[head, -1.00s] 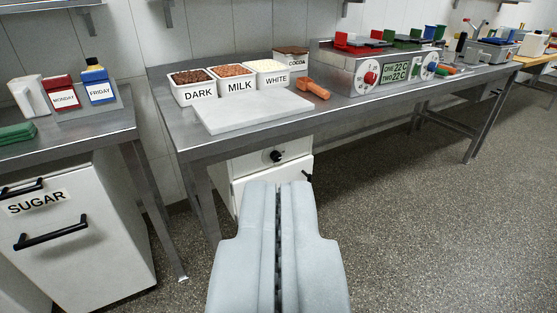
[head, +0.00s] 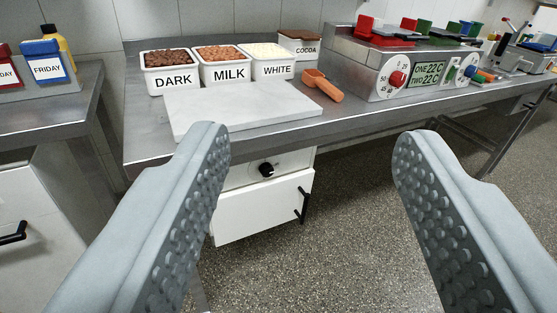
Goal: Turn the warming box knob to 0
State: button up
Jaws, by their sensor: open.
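A white box (head: 262,212) stands under the metal table, with a black knob (head: 266,170) on its upper front panel and a door below. Its top is hidden by the tabletop, and my left finger covers part of its left side. The marks around the knob are too small to read. My gripper (head: 310,142) is open and empty, its two studded grey fingers spread wide. In the picture the knob lies between the fingers, nearer the left one, and farther away; neither finger appears to touch it.
The metal table (head: 150,146) carries a marble slab (head: 240,108), tubs of chocolate, an orange scoop (head: 322,84) and a machine with a red dial and display (head: 428,74). The box door has a black handle (head: 302,205). Open floor (head: 345,235) lies to the right.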

jog(key=w+d+f+n+y, duration=0.1)
jog(key=w+d+f+y, duration=0.1)
jog(key=w+f, duration=0.7)
jog(key=n+g+y, duration=0.2)
jog(key=y, duration=0.5)
send_near(269, 173)
jog(key=x, duration=0.8)
jog(key=shift+w+r, duration=0.1)
jog(key=shift+w, duration=0.1)
jog(key=c, duration=1)
